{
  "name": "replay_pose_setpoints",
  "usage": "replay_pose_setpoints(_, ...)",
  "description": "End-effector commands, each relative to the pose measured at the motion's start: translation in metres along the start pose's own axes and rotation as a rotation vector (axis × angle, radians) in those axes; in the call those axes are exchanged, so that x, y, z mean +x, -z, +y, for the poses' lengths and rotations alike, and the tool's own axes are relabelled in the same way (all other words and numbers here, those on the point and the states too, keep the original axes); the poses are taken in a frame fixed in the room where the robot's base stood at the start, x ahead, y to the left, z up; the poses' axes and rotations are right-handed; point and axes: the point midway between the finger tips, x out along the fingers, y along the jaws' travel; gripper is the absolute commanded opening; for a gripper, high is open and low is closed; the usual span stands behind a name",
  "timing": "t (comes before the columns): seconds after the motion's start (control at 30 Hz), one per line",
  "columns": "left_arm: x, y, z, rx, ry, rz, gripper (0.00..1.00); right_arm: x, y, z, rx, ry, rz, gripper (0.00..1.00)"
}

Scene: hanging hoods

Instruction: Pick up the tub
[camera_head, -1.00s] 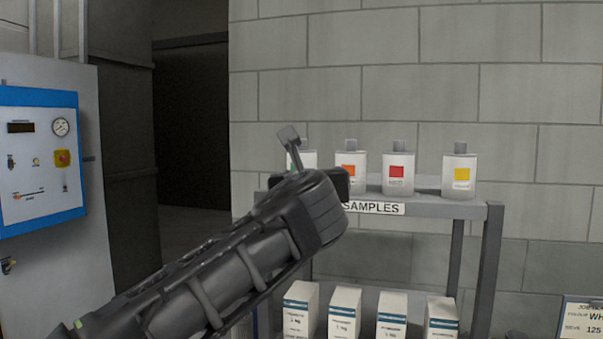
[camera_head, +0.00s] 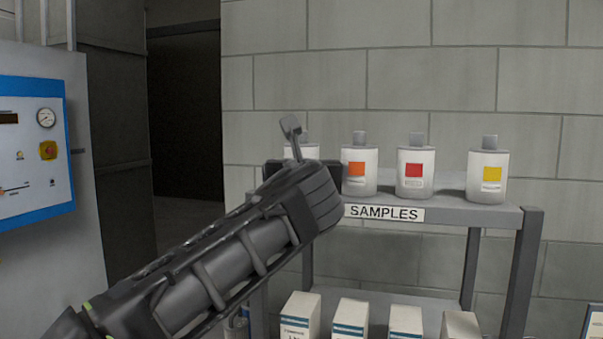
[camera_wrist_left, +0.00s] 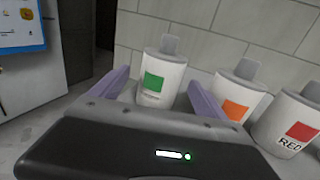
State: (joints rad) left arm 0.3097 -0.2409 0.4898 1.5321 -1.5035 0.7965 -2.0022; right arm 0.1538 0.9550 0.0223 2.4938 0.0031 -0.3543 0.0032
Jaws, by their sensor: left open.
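Several white tubs with grey caps stand in a row on the shelf top. The green-labelled tub (camera_wrist_left: 161,78) is in the left wrist view, upright, between the two fingers of my left gripper (camera_wrist_left: 158,82). The fingers are open, and I cannot tell whether they touch it. In the head view this tub (camera_head: 309,152) is mostly hidden behind my left gripper (camera_head: 293,145). Beside it stand an orange-labelled tub (camera_head: 360,165), a red-labelled tub (camera_head: 415,167) and a yellow-labelled tub (camera_head: 488,170). My right gripper is not in view.
The grey shelf (camera_head: 470,210) bears a SAMPLES sign (camera_head: 384,213) on its front edge. Several white boxes (camera_head: 350,318) stand on the lower level. A block wall (camera_head: 430,80) is close behind. A control panel (camera_head: 30,150) and a dark doorway (camera_head: 186,120) are at left.

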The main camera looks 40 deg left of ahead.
Motion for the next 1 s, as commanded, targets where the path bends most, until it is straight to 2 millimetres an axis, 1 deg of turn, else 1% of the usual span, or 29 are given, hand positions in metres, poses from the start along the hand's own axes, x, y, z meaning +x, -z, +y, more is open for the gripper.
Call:
replay_pose_setpoints(0.03,0.006,-0.001,0.000,0.000,-0.001,0.001,0.85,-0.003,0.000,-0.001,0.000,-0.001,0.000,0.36)
replay_pose_setpoints(0.13,0.014,-0.001,0.000,-0.001,0.000,0.001,0.85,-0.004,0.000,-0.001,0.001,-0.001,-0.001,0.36)
replay_pose_setpoints(0.47,0.017,-0.001,0.000,-0.001,0.000,0.000,0.85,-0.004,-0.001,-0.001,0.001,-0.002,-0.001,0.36)
replay_pose_setpoints(0.57,0.025,-0.001,0.000,0.001,-0.001,0.001,0.85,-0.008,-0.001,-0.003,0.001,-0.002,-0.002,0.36)
replay_pose_setpoints(0.8,0.059,-0.001,-0.001,-0.001,0.001,0.002,0.85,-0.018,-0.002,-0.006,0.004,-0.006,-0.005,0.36)
replay_pose_setpoints(0.9,0.066,0.000,-0.001,-0.001,0.001,0.000,0.85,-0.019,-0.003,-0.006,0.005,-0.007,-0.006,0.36)
replay_pose_setpoints(1.0,0.067,0.001,-0.001,-0.001,0.001,-0.001,0.85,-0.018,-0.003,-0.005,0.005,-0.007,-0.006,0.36)
